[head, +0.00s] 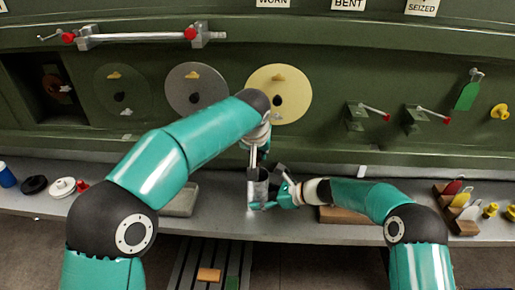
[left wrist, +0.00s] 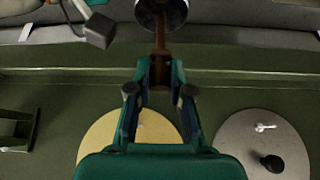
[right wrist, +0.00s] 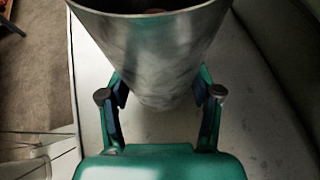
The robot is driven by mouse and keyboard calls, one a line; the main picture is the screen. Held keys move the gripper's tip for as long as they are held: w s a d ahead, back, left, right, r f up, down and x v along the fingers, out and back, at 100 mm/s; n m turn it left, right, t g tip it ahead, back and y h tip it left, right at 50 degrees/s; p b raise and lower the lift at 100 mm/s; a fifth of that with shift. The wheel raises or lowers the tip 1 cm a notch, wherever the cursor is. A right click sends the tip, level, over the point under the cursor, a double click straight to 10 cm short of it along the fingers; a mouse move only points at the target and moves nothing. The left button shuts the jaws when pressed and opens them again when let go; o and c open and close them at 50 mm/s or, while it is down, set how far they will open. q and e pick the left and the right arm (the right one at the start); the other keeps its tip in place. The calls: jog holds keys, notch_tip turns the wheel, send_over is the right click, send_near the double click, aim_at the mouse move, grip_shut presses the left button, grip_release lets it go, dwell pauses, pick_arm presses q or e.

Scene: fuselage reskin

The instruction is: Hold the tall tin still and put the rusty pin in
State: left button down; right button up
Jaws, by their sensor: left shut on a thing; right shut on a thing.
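The tall grey metal tin (head: 258,190) stands upright on the grey bench ledge. My right gripper (head: 274,196) is shut around its side; the right wrist view shows the tin (right wrist: 155,60) between both fingers. My left gripper (head: 260,158) is above the tin, pointing down. In the left wrist view it is shut on the rusty pin (left wrist: 160,48), a brown rod. The pin's far end overlaps the mouth of the tin (left wrist: 172,14); how deep it reaches is hidden. A brownish patch shows inside the mouth in the right wrist view.
Behind is a green panel (head: 330,150) with round discs, including a cream one (head: 294,85), and red-tipped handles (head: 372,111). A brown block (head: 342,214) lies right of the tin. A rack of coloured tags (head: 458,205) stands far right, a grey tray (head: 181,205) at left.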

aim_at(257, 159)
pick_arm(q)
jog(key=shift+f, duration=1.4)
jog(key=shift+s+f, duration=0.15)
jog(key=shift+f, duration=0.3)
jog(key=c, duration=1)
grip_release()
jog(key=shift+c, duration=0.2)
jog(key=shift+o, duration=0.3)
jog(key=shift+r, duration=0.1)
jog(key=shift+r, duration=0.2)
jog(key=shift+r, duration=3.95)
